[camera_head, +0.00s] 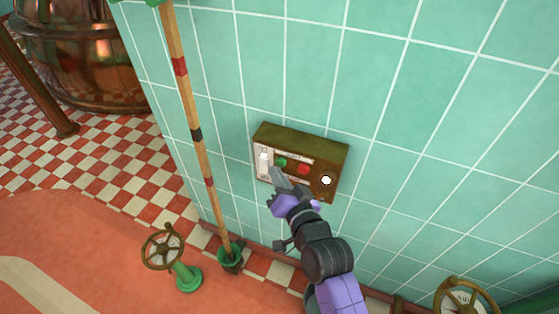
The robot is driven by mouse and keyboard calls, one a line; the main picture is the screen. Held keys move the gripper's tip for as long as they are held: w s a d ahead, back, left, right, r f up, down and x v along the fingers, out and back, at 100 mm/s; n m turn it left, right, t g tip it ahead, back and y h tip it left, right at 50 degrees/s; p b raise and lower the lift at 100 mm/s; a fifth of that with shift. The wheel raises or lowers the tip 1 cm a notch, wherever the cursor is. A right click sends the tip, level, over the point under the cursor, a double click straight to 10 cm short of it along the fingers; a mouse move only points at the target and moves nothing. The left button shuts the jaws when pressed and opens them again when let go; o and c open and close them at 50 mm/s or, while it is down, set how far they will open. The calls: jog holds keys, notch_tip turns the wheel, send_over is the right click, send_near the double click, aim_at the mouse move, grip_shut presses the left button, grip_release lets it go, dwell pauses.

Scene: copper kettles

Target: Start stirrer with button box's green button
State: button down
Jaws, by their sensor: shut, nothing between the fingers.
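The button box (330,154), brass-brown with a pale label panel, is fixed to the green tiled wall. Its green button (281,162) is at the left of the panel, with a red button (304,169) to its right. A white lit round lamp (326,181) is at the right, and a small white light (264,156) is at the far left. My gripper (277,174) is shut and empty, its fingertips just below the green button in the picture. Whether they touch the box, I cannot tell. The gripper hides part of the lower panel. The stirrer is not identifiable.
A wooden pole (195,130) with coloured bands stands left of the box in a green foot. A copper kettle (85,60) is at upper left. The wall around the box is clear.

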jog(key=shift+s, duration=0.2)
jog(key=shift+a, duration=0.1)
jog(key=shift+s+a+p, duration=0.25)
jog(key=shift+s+p, duration=0.55)
jog(key=shift+p, duration=0.35)
jog(key=shift+s+a+p, duration=0.3)
jog(key=shift+s+p, duration=0.45)
jog(key=shift+p, duration=0.45)
jog(key=shift+s+a+p, duration=0.25)
jog(key=shift+s+p, duration=0.55)
jog(key=shift+p, duration=0.35)
